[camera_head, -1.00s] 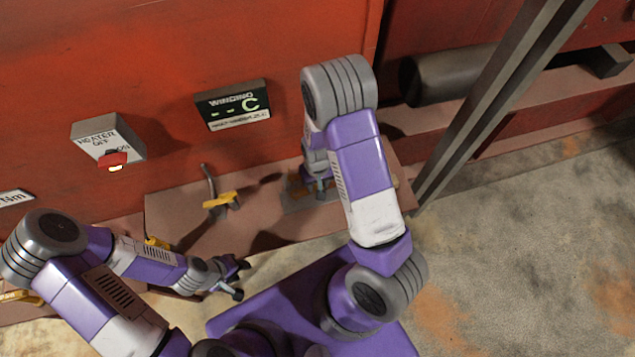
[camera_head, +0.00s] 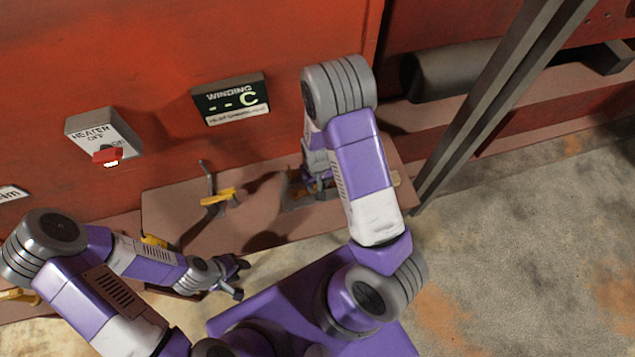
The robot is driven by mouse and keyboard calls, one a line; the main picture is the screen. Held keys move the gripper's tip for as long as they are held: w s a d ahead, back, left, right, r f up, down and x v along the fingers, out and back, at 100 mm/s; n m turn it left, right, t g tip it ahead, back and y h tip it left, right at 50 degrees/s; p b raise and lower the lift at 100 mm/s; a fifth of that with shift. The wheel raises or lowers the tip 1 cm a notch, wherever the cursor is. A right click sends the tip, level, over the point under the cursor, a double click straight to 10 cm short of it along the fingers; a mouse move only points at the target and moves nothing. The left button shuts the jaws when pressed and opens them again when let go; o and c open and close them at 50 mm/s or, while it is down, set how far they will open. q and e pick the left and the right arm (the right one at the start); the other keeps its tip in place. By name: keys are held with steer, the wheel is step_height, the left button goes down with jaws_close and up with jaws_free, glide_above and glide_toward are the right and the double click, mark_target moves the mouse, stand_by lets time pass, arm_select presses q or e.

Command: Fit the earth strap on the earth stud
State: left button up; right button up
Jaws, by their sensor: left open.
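My left gripper (camera_head: 240,279) is open and empty at the lower left, in front of the brown shelf's edge. My right arm reaches down over the right part of the shelf. Its gripper (camera_head: 318,182) is partly hidden behind its own wrist, so its jaws and anything in them cannot be made out. I cannot pick out the earth strap or the earth stud for certain.
The brown shelf (camera_head: 165,212) runs along a red wall (camera_head: 60,60). A grey tool with a yellow part (camera_head: 217,197) is on it. A slanted grey post (camera_head: 490,105) stands at the right.

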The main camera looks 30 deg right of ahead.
steer(key=shift+f+b, duration=0.4)
steer(key=shift+f, duration=0.2)
steer(key=o, duration=1.2)
step_height(320, 180, up, 8)
steer(key=shift+f+p, duration=0.2)
steer(key=shift+p, duration=0.55)
